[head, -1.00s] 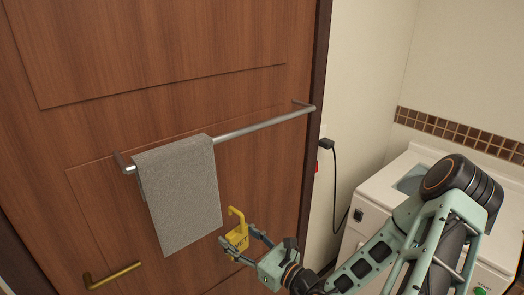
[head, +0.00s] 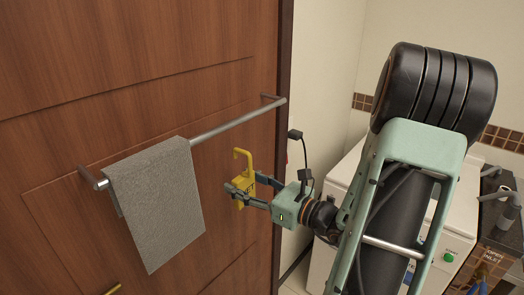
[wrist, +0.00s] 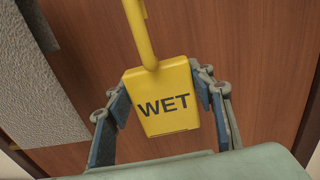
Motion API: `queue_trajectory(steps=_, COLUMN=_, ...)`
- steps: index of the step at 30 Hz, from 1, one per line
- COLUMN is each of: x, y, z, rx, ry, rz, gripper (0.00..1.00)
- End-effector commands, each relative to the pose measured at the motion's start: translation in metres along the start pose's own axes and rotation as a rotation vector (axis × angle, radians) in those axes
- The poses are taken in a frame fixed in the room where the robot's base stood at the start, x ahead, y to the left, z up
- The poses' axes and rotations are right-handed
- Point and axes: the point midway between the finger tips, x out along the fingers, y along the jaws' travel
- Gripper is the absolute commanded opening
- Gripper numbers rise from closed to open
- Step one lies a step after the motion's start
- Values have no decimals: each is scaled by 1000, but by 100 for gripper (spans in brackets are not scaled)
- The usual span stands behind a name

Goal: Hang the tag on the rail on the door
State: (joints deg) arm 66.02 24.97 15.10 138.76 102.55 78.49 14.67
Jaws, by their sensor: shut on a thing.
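The yellow tag (head: 243,190) has a hook on top and shows the word WET in the wrist view (wrist: 165,98). My gripper (head: 256,192) is shut on the tag's body, with one finger on each side, and holds it upright with the hook up. The silver rail (head: 235,124) runs across the wooden door (head: 130,50). The tag is below the bare right part of the rail and apart from it in the head view. The exact depth between hook and rail is hard to tell. The rail does not show in the wrist view.
A grey towel (head: 158,205) hangs over the left part of the rail, left of the tag; its edge shows in the wrist view (wrist: 35,80). The rail right of the towel is bare. A white machine (head: 340,190) and a black cord (head: 308,155) are at the right.

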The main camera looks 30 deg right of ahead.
Motion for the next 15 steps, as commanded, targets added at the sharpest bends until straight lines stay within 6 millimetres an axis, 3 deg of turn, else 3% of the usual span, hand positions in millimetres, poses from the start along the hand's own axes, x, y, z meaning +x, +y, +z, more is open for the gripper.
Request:
queue_trajectory(steps=1, x=-8, y=-6, z=17, rx=-12, ry=-1, rz=-10, gripper=29)
queue_trajectory(steps=6, x=-30, y=-14, z=64, rx=-7, ry=-11, rz=-31, gripper=29)
queue_trajectory(steps=10, x=-42, y=-15, z=89, rx=-2, ry=-17, rz=-42, gripper=29)
queue_trajectory(steps=15, x=-50, y=-14, z=105, rx=4, ry=-21, rz=-46, gripper=29)
